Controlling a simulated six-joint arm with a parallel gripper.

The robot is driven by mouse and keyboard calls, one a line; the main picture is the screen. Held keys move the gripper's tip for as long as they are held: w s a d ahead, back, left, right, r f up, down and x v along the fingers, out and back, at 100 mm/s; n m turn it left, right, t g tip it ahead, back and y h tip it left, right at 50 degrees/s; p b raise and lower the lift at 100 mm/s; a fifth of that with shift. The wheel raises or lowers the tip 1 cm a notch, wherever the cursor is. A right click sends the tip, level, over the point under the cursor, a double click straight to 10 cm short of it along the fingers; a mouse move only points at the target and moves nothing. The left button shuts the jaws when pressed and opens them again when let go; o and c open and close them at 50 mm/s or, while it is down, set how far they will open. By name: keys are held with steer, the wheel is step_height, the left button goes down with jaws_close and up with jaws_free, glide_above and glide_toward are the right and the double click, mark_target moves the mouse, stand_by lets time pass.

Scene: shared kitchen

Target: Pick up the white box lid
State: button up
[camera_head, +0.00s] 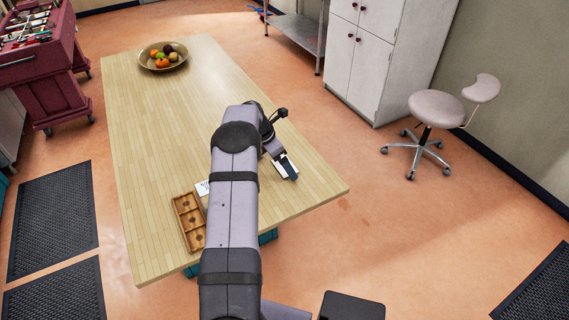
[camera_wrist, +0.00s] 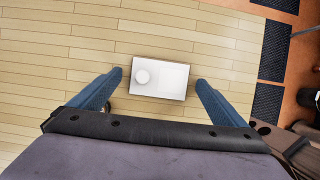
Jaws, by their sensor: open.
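The white box lid (camera_wrist: 172,80) is a flat white rectangle with a small round knob on its left part. In the wrist view it appears between the two blue fingers of my gripper (camera_wrist: 159,80), with a gap on each side. The gripper is open and holds nothing. In the head view my gripper (camera_head: 286,165) is low over the right part of the wooden table (camera_head: 165,130). A white patch shows beside the fingers there, mostly covered by my gripper. I cannot tell the exact height of the fingers above the lid.
A wooden compartment tray (camera_head: 189,222) lies near the table's front edge, with a small white item (camera_head: 203,188) beside it, partly hidden by my arm. A fruit bowl (camera_head: 163,57) stands at the far end. A stool (camera_head: 436,108) is off to the right. The table's middle is clear.

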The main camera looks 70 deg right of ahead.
steer(key=shift+c, duration=0.3)
steer(key=c, duration=1.1)
steer(key=shift+o, duration=0.2)
step_height(320, 180, up, 10)
steer(key=b, duration=0.3)
